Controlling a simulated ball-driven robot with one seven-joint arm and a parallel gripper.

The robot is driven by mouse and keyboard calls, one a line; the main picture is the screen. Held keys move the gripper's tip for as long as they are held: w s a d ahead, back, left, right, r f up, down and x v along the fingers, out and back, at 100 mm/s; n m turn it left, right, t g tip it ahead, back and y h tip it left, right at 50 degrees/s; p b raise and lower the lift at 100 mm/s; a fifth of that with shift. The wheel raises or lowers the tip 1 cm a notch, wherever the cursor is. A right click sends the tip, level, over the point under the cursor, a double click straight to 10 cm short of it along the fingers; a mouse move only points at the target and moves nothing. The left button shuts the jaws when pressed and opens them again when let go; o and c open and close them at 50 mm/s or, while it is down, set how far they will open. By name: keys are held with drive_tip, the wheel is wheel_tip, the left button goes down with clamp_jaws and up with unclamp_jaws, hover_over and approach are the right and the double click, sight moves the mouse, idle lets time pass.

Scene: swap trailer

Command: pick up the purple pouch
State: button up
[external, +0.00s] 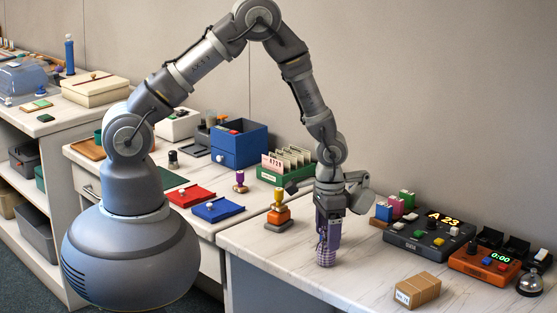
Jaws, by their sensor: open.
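My gripper (325,258) points straight down over the left part of the front white marbled counter, its fingertips close to the surface. It is open. A purple, ribbed shape shows at its lower end, and I cannot tell whether this is part of the fingers or the purple pouch. No other purple pouch can be made out. A red flat pouch-like item (187,195) and a blue one (222,210) lie on the left counter, apart from my gripper.
An orange and yellow stamp-like object (279,211) stands left of my gripper. A small brown carton (417,291) lies to the right front. A dark console (429,240), an orange timer box (484,263) and a bell (530,283) stand further right. Counter between gripper and carton is clear.

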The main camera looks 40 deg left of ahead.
sight(325, 258)
wheel_tip(325, 258, down, 5)
drive_tip(key=shift+b, duration=1)
drive_tip(key=shift+s+r, duration=0.1)
drive_tip(key=c, duration=1.1)
drive_tip(key=shift+r, duration=0.1)
